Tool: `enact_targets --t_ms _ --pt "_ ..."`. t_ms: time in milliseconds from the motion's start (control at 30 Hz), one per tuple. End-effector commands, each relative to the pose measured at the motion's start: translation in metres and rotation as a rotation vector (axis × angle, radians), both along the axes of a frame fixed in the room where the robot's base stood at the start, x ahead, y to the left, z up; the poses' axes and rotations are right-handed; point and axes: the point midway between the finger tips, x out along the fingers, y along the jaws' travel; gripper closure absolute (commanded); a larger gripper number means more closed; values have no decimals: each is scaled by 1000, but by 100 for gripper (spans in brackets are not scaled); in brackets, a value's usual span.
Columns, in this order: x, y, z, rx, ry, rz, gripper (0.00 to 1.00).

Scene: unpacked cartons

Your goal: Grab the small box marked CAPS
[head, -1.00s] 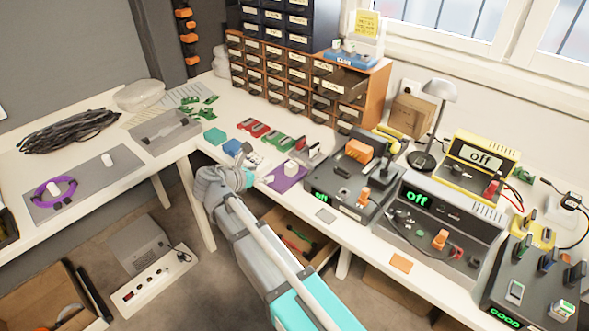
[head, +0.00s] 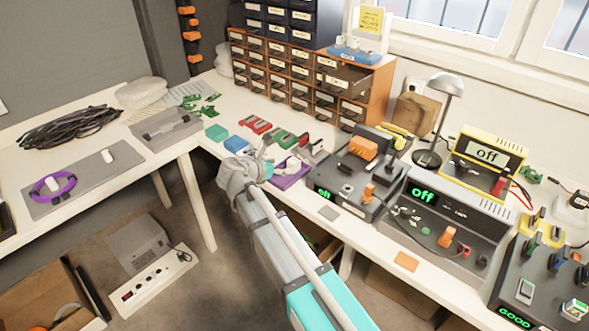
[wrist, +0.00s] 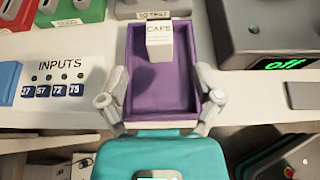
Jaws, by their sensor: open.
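The small white box marked CAPS (wrist: 159,46) stands at the far end of a purple tray (wrist: 160,107) in the wrist view. The tray also shows in the head view (head: 290,181) on the bench, partly hidden by my gripper. My gripper (wrist: 161,104) is open, with its fingers apart on either side of the tray's near part. The box lies ahead of the fingertips, and nothing is between them but the tray. In the head view my gripper (head: 270,160) reaches over the bench edge at the tray.
A panel labelled INPUTS (wrist: 60,85) lies left of the tray. A grey device with a green off display (wrist: 275,35) stands to the right. Red and green bins (wrist: 75,12) and a grey labelled one (wrist: 150,8) sit behind. Drawers (head: 300,75) rise at the back.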

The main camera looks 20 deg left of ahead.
Motion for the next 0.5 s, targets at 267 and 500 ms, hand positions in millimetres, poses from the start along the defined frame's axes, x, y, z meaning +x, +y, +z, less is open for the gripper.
enact_targets --t_ms 267,500 --pt "13 -6 -7 1 0 0 17" --pt "13 -6 -6 0 0 -1 17"
